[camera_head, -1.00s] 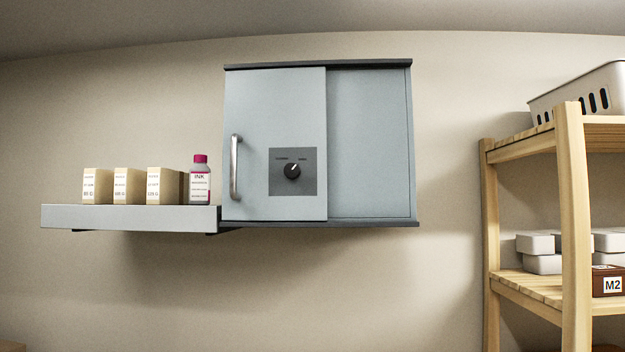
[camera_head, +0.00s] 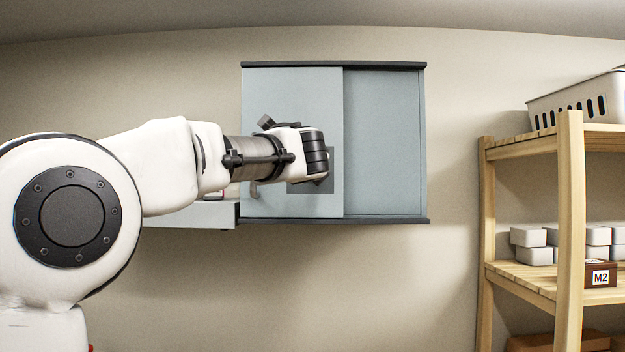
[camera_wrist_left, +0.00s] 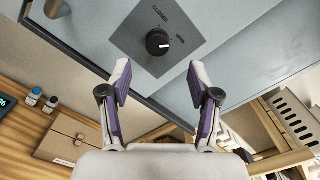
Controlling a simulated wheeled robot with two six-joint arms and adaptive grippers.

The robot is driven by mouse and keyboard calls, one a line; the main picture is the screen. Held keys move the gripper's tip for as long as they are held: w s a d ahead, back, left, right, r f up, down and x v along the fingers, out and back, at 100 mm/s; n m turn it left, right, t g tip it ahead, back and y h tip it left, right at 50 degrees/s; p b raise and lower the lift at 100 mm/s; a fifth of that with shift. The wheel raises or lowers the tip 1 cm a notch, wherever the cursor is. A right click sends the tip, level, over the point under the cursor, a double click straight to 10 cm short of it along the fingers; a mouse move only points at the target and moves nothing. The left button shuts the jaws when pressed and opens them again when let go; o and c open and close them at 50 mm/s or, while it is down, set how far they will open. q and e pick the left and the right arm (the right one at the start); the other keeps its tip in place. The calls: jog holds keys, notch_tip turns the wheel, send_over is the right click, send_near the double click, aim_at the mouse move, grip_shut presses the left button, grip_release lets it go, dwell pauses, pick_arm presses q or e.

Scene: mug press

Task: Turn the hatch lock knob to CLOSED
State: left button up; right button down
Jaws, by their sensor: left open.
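The round black hatch lock knob (camera_wrist_left: 157,43) sits on a dark grey square plate (camera_wrist_left: 140,58) on the sliding hatch door. In the left wrist view the plate carries a CLOSED label and a second, small label that looks like OPEN. The knob's white mark points toward the second label's side, not at CLOSED. My left gripper (camera_wrist_left: 160,75) is open and empty, its two fingers apart, short of the knob. In the head view my left arm hides the knob, and the plate (camera_head: 310,187) shows only in part. My right gripper is out of view.
The pale blue wall cabinet (camera_head: 385,140) has its door (camera_head: 290,85) at the left. My arm covers most of the side ledge (camera_head: 190,215). A wooden rack (camera_head: 570,200) with boxes and a white basket (camera_head: 590,95) stands at the right.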

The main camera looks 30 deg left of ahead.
pick_arm(q)
jog(key=p+x, duration=0.4)
jog(key=x, duration=0.4)
jog(key=shift+w+f, duration=0.3)
jog(key=shift+f, duration=0.1)
jog(key=shift+d, duration=0.15)
jog(key=shift+c, duration=1.4)
jog(key=shift+w, duration=0.1)
jog(key=c, duration=0.9)
